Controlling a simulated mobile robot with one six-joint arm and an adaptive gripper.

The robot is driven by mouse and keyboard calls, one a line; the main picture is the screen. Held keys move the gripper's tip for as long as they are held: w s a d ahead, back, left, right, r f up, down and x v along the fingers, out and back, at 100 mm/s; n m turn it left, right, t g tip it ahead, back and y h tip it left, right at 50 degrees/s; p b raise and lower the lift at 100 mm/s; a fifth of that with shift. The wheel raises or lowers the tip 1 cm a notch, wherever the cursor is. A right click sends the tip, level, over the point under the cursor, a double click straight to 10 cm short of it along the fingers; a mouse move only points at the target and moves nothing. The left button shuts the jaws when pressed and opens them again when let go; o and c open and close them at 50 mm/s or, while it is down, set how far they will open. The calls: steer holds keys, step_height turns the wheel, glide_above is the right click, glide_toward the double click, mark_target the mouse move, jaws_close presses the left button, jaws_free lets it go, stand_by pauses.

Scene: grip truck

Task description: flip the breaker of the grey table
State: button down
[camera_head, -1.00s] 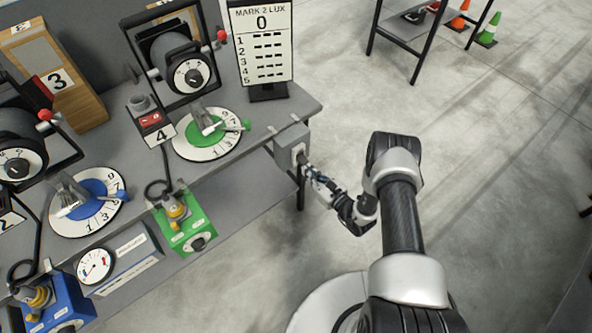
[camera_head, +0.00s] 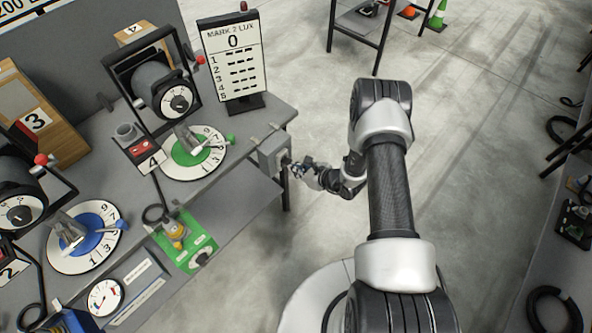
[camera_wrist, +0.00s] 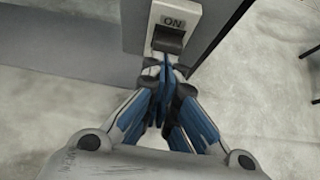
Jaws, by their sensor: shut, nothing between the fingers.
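The grey table (camera_head: 228,212) stands on the left in the head view. Its breaker is a grey box (camera_head: 272,152) fixed to the table's right end. In the wrist view the breaker (camera_wrist: 174,25) shows a light plate marked ON above a dark switch lever (camera_wrist: 169,40). My gripper (camera_wrist: 165,62) is shut and empty, its blue fingertips together just below the lever. I cannot tell whether they touch it. In the head view my gripper (camera_head: 296,168) is at the breaker's right face, and its fingertips are hard to make out.
A MARK 2 LUX sign (camera_head: 234,60) stands near the table's back right corner. A green dial (camera_head: 196,152) and a blue dial (camera_head: 84,236) sit on the table. Open floor (camera_head: 300,240) lies right of the table. Another table (camera_head: 360,22) stands at the back.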

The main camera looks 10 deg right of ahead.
steer(key=shift+w+r, duration=0.2)
steer(key=shift+r, duration=0.15)
stand_by(0.4)
step_height(320, 180, down, 4)
steer(key=s+d+b, duration=0.1)
steer(key=s+b, duration=0.1)
steer(key=b, duration=0.2)
steer(key=w+r+p+v, duration=0.1)
steer(key=p+v, duration=0.2)
steer(key=v, duration=0.7)
steer(key=shift+a+r, duration=0.35)
steer(key=shift+r, duration=0.1)
steer(key=shift+s+g, duration=0.1)
steer(key=shift+g, duration=0.2)
